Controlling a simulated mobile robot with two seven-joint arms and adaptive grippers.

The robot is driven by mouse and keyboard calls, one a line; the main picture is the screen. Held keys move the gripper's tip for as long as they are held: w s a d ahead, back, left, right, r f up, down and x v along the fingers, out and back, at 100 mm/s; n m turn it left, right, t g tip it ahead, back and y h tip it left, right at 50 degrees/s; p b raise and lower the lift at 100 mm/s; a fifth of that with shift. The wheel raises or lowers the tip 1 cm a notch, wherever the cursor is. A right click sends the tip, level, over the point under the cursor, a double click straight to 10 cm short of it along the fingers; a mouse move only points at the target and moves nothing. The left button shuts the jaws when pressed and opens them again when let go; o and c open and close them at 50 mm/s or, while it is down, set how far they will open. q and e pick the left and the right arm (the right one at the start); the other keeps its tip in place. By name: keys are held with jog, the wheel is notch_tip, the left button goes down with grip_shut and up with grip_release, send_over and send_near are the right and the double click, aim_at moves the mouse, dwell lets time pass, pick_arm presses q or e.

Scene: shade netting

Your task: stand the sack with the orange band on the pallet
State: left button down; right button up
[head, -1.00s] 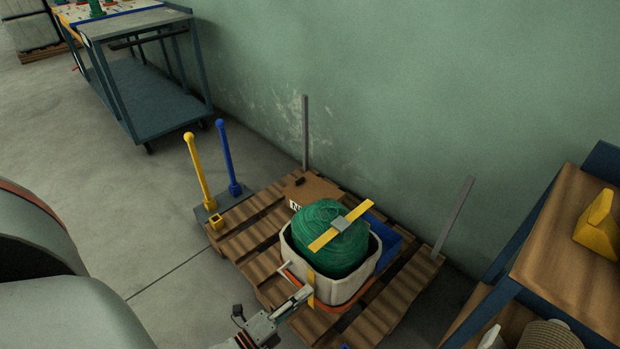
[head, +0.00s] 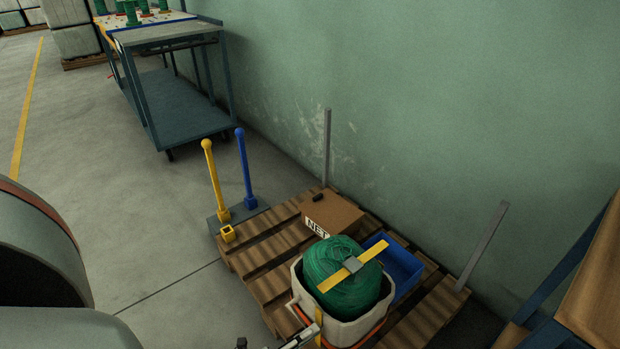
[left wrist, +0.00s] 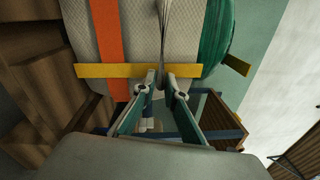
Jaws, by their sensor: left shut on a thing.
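The sack with the orange band (head: 376,322) is cream, with a green net bundle (head: 335,262) bulging from its top under a yellow strap. In the head view it stands roughly upright over the near part of the wooden pallet (head: 262,252); I cannot tell whether its base touches the slats. My left gripper (head: 311,331) is at the sack's near side, partly cut off by the frame edge. In the left wrist view the left gripper (left wrist: 161,88) is shut on the sack's cloth at a yellow strip, beside the orange band (left wrist: 108,45). My right gripper is out of view.
A cardboard box marked NET (head: 332,212) and a blue bin (head: 397,268) sit on the pallet behind the sack. Grey posts (head: 327,148) rise at the pallet's back. Yellow (head: 213,175) and blue (head: 245,170) posts stand at its left. A wooden-topped bench (head: 595,295) is at right.

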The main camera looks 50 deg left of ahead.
pick_arm(q)
jog(key=c, duration=2.1)
grip_release()
jog(key=shift+s+a+f, duration=0.1)
jog(key=shift+s+a, duration=0.1)
jog(key=shift+s, duration=1.8)
jog(key=shift+s+a+f, duration=0.15)
jog(key=shift+s+a, duration=0.1)
jog(key=shift+s, duration=1.7)
jog(key=shift+s+a+f, duration=0.1)
jog(key=shift+s+a, duration=0.1)
jog(key=shift+s, duration=1.8)
